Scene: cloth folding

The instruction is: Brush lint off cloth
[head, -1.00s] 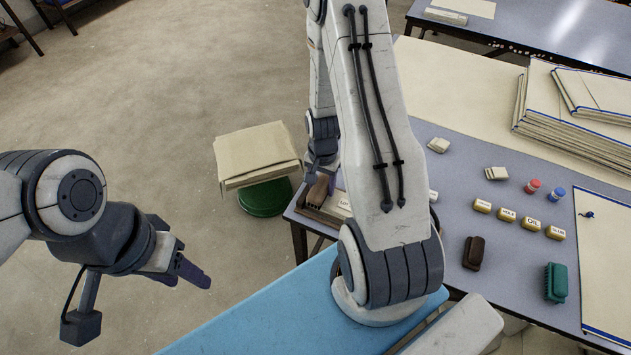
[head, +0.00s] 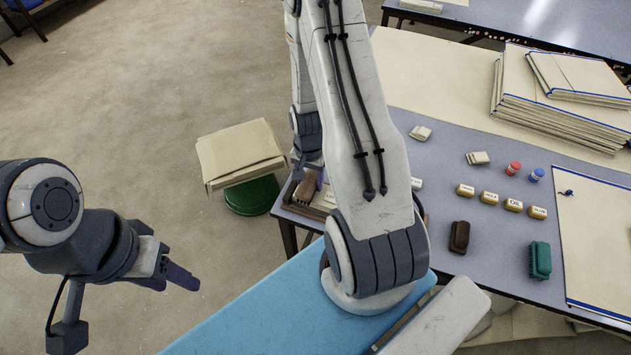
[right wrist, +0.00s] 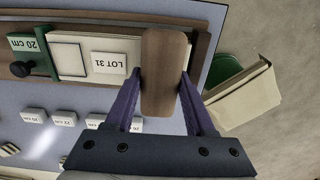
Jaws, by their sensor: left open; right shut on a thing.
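My right gripper (right wrist: 160,88) is shut on a brush with a plain brown wooden back (right wrist: 164,70). In the right wrist view the brush is over one end of a wood-edged tray (right wrist: 195,60); its underside is hidden, so I cannot tell if it touches. Pale cloth with a "LOT 31" label (right wrist: 109,63) lies in the tray beside the brush. In the head view my right arm partly covers the tray and the brush (head: 305,188) at the table's left corner. My left gripper (head: 182,277) is open and empty over the floor.
Folded cloths (head: 560,100) are stacked at the back right. A green stool (head: 252,195) carrying folded cloth stands left of the table.

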